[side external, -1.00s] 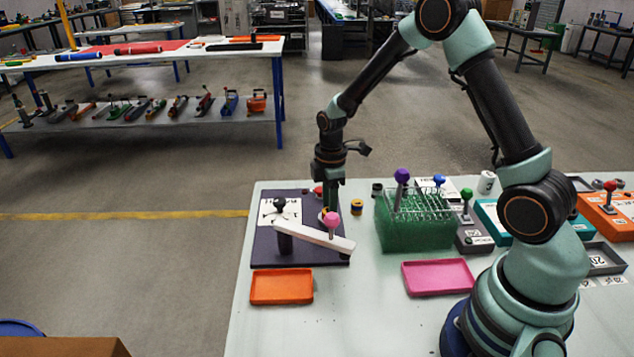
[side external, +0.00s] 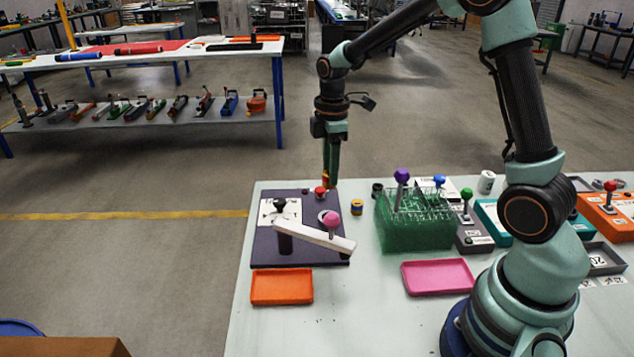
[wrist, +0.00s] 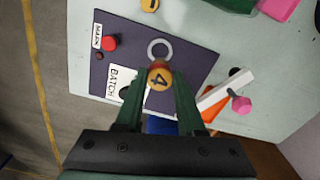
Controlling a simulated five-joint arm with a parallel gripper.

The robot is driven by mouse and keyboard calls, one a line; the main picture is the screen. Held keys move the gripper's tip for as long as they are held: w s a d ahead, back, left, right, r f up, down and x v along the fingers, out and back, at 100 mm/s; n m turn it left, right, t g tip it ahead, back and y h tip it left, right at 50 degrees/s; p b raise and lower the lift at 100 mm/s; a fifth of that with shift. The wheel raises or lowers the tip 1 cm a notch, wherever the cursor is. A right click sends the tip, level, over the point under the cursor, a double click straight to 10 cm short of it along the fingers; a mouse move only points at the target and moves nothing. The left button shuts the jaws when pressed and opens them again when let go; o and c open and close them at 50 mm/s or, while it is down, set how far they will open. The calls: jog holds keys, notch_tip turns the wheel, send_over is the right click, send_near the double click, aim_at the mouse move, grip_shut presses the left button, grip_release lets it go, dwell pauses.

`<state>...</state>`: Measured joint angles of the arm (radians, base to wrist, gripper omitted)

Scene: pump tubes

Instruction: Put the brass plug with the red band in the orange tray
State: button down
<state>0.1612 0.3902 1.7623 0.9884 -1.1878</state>
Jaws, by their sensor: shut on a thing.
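My gripper (side external: 331,178) is shut on the brass plug with the red band (wrist: 159,78), held in the air above the dark purple board. The plug's top carries a "4", and red shows at its edge in the wrist view. It looks small and partly covered by the fingers in the side view (side external: 326,181). The orange tray (side external: 281,299) lies flat and empty on the table in front of the board, to the left of and nearer the camera than my gripper.
The board (side external: 262,247) carries a white lever (side external: 318,240) with a pink knob and a red button (side external: 320,192). Another brass plug with a dark band (side external: 356,207) stands right of it. A green rack (side external: 415,233) and an empty pink tray (side external: 438,278) are further right.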

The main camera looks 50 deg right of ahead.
notch_tip(320, 180, up, 9)
send_over(283, 288)
notch_tip(283, 288, down, 16)
jog(key=shift+r, duration=0.25)
jog(key=shift+f, duration=2.2)
jog(key=shift+f, duration=0.15)
jog(key=c, duration=0.5)
grip_release()
